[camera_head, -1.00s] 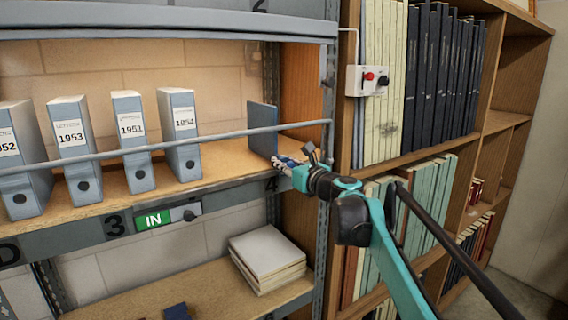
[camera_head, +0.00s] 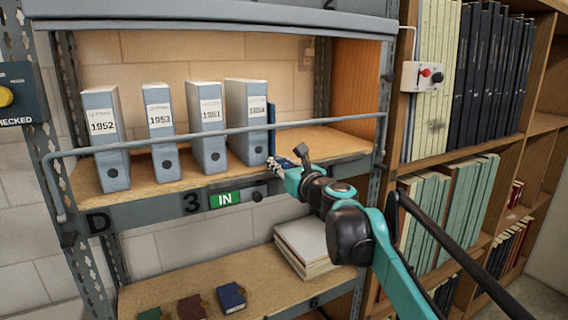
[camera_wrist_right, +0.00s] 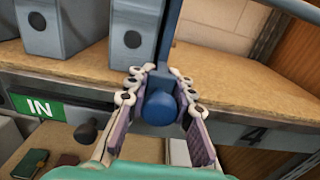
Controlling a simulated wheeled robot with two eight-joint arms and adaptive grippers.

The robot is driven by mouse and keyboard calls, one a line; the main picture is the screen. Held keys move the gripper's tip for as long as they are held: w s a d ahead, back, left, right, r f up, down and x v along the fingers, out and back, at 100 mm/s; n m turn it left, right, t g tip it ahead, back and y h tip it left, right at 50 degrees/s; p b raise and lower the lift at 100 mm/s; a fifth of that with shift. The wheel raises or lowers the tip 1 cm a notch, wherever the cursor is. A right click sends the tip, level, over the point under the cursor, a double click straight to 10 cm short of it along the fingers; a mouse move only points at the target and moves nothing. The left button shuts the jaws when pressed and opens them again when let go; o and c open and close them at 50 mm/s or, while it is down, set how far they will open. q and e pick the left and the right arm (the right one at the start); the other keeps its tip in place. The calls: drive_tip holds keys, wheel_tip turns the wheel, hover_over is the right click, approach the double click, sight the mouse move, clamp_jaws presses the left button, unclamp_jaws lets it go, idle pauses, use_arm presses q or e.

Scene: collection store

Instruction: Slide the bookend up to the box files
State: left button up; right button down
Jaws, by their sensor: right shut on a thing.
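Several grey-blue box files stand upright on the upper shelf (camera_head: 315,143): 1952 (camera_head: 113,165), 1953 (camera_head: 164,150), 1951 (camera_head: 208,140) and 1954 (camera_head: 246,130). The blue bookend (camera_head: 271,122) stands upright just right of file 1954, very close; I cannot tell for certain whether they touch. My right gripper (camera_head: 274,166) is at the shelf's front edge. In the right wrist view, its fingers (camera_wrist_right: 160,95) are shut on the bookend's round blue knob (camera_wrist_right: 160,109). File 1954 (camera_wrist_right: 134,35) shows there too. My left gripper is not in view.
A grey rail (camera_head: 330,124) runs across the shelf front. The shelf right of the bookend is clear. Below are a paper stack (camera_head: 305,245) and small books (camera_head: 231,297). A switch box (camera_head: 423,76) hangs on the right post; a bookcase stands beyond.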

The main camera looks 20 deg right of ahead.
drive_tip(key=shift+d, duration=0.1)
drive_tip(key=c, duration=1.6)
unclamp_jaws()
drive_tip(key=shift+o, duration=0.2)
drive_tip(key=shift+w, duration=0.2)
drive_tip(key=s, duration=1.2)
drive_tip(key=shift+d, duration=0.4)
drive_tip(key=shift+f, duration=0.15)
